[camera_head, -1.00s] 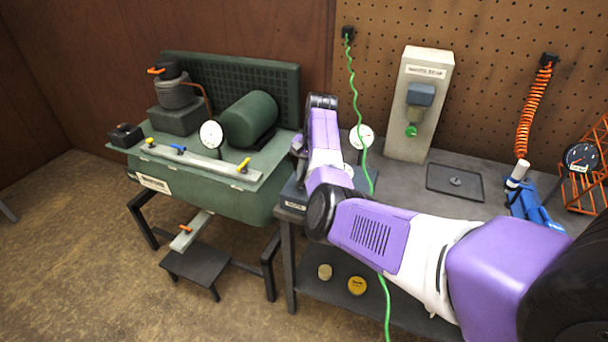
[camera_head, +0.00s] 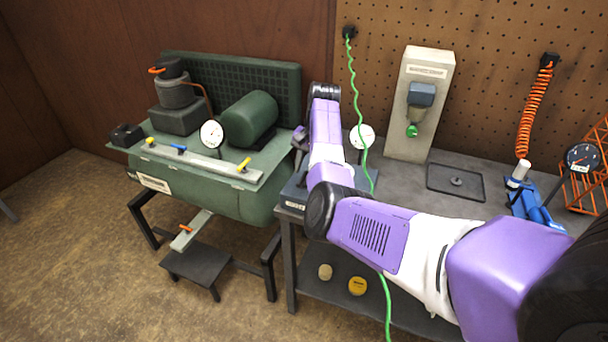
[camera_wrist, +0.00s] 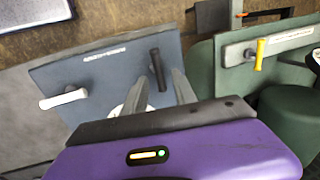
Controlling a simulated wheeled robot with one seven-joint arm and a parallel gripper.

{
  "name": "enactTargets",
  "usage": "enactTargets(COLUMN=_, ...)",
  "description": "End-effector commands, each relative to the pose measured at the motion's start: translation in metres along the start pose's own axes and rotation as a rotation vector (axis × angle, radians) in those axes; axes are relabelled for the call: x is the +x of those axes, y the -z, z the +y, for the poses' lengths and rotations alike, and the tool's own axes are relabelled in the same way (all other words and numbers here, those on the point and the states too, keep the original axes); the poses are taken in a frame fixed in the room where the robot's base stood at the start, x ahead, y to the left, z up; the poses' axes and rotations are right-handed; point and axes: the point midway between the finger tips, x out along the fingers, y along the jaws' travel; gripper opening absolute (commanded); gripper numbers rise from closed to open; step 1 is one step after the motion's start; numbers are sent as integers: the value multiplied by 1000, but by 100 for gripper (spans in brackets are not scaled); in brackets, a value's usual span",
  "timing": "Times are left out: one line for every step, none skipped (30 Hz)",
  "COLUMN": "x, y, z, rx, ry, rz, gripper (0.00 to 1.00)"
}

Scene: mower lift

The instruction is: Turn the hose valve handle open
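A grey-blue panel (camera_wrist: 110,62) on the bench fills the left of the wrist view. It bears a label too small to read, a black lever handle (camera_wrist: 157,72) and a pale handle (camera_wrist: 64,98). In the head view my arm covers most of this box (camera_head: 293,196). My gripper (camera_wrist: 163,74) is open. Its two grey fingers are apart, and the black handle appears between their tips in the wrist view. I cannot tell whether either finger touches it. I cannot tell from the label which handle is the hose valve.
The green compressor (camera_head: 215,190) stands left of the bench, with yellow and blue handles on its strip; one yellow handle (camera_wrist: 260,53) shows in the wrist view. A green hose (camera_head: 357,100) hangs beside my arm. A dark tray (camera_head: 455,183) lies on the bench.

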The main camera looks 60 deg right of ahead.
Motion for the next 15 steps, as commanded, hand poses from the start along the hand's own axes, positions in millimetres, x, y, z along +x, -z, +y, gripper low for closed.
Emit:
enactTargets(x=-9, y=1, z=-1, rx=0, ry=2, rz=4, gripper=33)
enactTargets(x=-14, y=1, z=-1, rx=0, ry=3, rz=5, gripper=33)
enactTargets(x=-20, y=1, z=-1, rx=-1, ry=2, rz=3, gripper=33)
enactTargets(x=-25, y=1, z=-1, rx=0, ry=3, rz=4, gripper=33)
enactTargets(x=-29, y=1, z=-1, rx=-1, ry=2, rz=3, gripper=33)
enactTargets(x=-34, y=1, z=-1, rx=-1, ry=2, rz=3, gripper=33)
enactTargets(x=-38, y=1, z=-1, rx=-1, ry=2, rz=3, gripper=33)
enactTargets(x=-41, y=1, z=-1, rx=-1, ry=2, rz=2, gripper=33)
enactTargets(x=-45, y=0, z=-1, rx=-1, ry=2, rz=2, gripper=33)
enactTargets(x=-47, y=0, z=-1, rx=-1, ry=2, rz=2, gripper=33)
enactTargets(x=-49, y=0, z=-1, rx=-1, ry=1, rz=1, gripper=33)
enactTargets(x=-50, y=0, z=-1, rx=-1, ry=1, rz=1, gripper=33)
enactTargets(x=-51, y=0, z=-1, rx=-1, ry=1, rz=1, gripper=33)
enactTargets(x=-52, y=0, z=-1, rx=-1, ry=1, rz=1, gripper=33)
enactTargets(x=-52, y=0, z=-1, rx=-1, ry=1, rz=1, gripper=33)
